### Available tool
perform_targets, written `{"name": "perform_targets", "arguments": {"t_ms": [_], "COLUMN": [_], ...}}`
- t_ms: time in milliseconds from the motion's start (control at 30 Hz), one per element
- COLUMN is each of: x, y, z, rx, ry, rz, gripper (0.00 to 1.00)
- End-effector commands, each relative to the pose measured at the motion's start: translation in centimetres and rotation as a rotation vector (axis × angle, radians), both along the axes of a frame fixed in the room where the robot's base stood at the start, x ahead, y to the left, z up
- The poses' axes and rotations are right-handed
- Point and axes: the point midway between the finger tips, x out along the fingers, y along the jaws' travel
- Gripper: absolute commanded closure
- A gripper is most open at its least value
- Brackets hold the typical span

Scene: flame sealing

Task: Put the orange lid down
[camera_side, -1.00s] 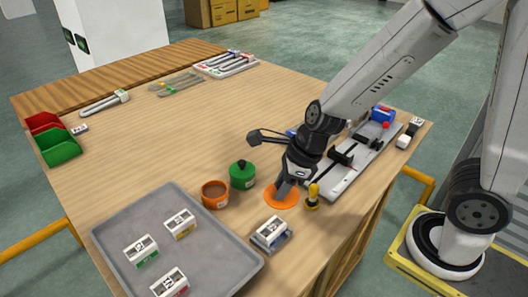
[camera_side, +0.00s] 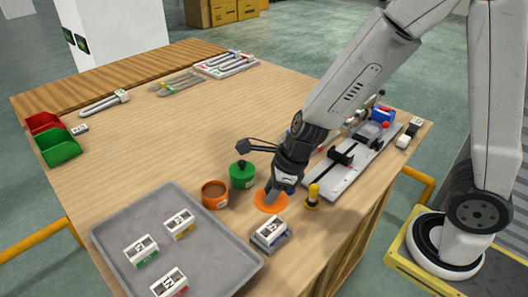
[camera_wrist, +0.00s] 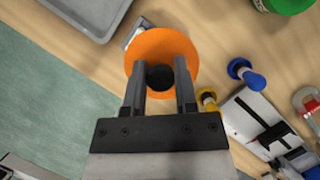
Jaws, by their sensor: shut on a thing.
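The orange lid (camera_side: 264,207) is a flat round disc with a black knob (camera_wrist: 160,77), seen from above in the wrist view (camera_wrist: 150,47). My gripper (camera_side: 271,196) is shut on the knob, with one finger on each side of it in the wrist view (camera_wrist: 159,72). The lid looks level and low over the wooden table; I cannot tell if it touches. The open orange pot (camera_side: 215,195) with brown contents stands just left of the lid, apart from it.
A green lidded pot (camera_side: 242,176) stands behind the orange pot. A yellow-handled tool (camera_side: 312,197) is close right of the lid, and a labelled block (camera_side: 270,234) is just in front. A grey tray (camera_side: 205,245) lies front left. The table's middle left is clear.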

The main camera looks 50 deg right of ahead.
Motion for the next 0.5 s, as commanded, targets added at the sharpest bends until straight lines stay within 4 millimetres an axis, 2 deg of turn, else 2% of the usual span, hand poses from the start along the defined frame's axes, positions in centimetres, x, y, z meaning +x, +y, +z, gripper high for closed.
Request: {"name": "perform_targets", "arguments": {"t_ms": [333,500], "x": [4.3,5.5], "y": [0.9,1.2], "z": [-2.0,-3.6], "rx": [0.0,0.0], "ry": [0.001,0.003], "rz": [0.001,0.0], "gripper": [1.0,1.0]}}
